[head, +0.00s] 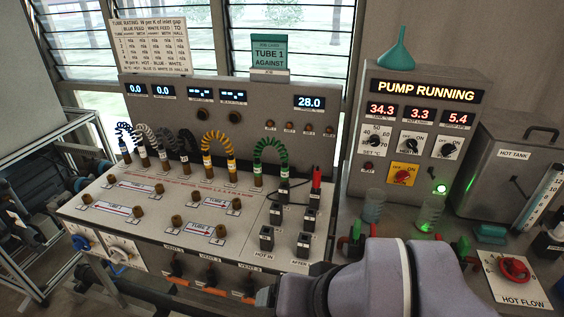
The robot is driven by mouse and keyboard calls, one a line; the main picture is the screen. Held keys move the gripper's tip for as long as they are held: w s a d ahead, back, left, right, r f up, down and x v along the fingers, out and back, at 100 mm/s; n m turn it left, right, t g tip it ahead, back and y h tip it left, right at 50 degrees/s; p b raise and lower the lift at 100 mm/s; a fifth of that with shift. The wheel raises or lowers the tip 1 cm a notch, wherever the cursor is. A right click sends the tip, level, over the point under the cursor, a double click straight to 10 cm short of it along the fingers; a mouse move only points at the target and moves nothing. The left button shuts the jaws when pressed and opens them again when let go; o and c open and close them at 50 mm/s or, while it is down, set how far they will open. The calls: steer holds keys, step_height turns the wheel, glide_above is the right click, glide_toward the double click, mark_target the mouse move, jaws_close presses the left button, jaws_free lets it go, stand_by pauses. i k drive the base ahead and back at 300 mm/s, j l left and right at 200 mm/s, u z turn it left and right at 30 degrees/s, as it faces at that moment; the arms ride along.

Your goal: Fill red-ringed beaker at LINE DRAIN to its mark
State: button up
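I cannot make out a red ring on any beaker or read a LINE DRAIN label. Whether either holds liquid is unclear. My arm's pale purple links fill the bottom centre, in front of the bench, and hide part of its front. No gripper fingers show.
The pump panel (470,122) reads PUMP RUNNING, with a teal funnel (397,50) on top. The HOT TANK (497,166) stands at right, near the red HOT FLOW knob (514,268). The sloped tube board (150,235) with coiled leads fills the left.

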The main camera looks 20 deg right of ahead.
mark_target(431, 210)
steer(key=z, duration=1.5)
steer(key=i+j+z, duration=0.1)
steer(key=j+z, duration=0.25)
steer(key=j, duration=0.3)
steer(key=j+z, duration=0.35)
steer(key=j, duration=0.3)
